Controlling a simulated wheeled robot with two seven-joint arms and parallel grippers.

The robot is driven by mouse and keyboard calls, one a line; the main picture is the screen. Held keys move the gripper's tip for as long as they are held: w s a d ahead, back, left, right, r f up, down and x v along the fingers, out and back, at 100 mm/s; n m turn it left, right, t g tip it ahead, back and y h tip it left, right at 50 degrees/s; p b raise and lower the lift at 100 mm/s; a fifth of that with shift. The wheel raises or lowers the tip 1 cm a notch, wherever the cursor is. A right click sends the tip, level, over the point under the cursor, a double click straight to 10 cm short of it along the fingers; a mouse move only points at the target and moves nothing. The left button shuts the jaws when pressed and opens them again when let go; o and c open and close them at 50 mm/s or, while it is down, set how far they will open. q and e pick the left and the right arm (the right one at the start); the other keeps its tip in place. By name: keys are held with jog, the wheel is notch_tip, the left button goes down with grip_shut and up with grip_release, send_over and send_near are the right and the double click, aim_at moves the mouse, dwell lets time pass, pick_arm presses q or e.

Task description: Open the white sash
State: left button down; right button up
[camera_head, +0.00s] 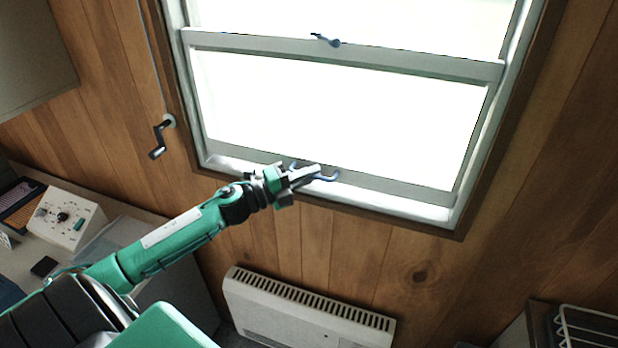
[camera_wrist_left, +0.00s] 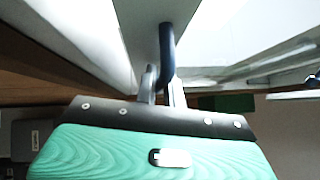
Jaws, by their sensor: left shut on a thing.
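The white sash (camera_head: 400,188) is the lower pane of the window, with a pale frame and bright glass. Its bottom rail lies close to the sill, and its top rail (camera_head: 430,62) carries a dark blue catch (camera_head: 326,40). A blue hooked handle (camera_head: 331,176) sits on the bottom rail. My left gripper (camera_head: 312,172) reaches it from the left and is shut on it. In the left wrist view the dark blue handle (camera_wrist_left: 167,45) runs down between the fingers (camera_wrist_left: 160,85). My right gripper is in neither view.
A crank handle (camera_head: 160,136) is on the wooden wall left of the window. A white heater (camera_head: 300,312) stands below it. A control box (camera_head: 64,217) sits on the desk at left. A wire rack (camera_head: 590,328) is at lower right.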

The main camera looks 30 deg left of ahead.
aim_at(300, 105)
pick_arm(q)
notch_tip(300, 105, up, 19)
jog(key=p, duration=1.1)
jog(key=shift+r, duration=0.15)
jog(key=c, duration=1.5)
grip_release()
jog(key=shift+s, duration=0.1)
jog(key=b+v, duration=0.5)
jog(key=v, duration=0.8)
jog(key=shift+s+a, duration=0.25)
jog(key=shift+s, duration=0.05)
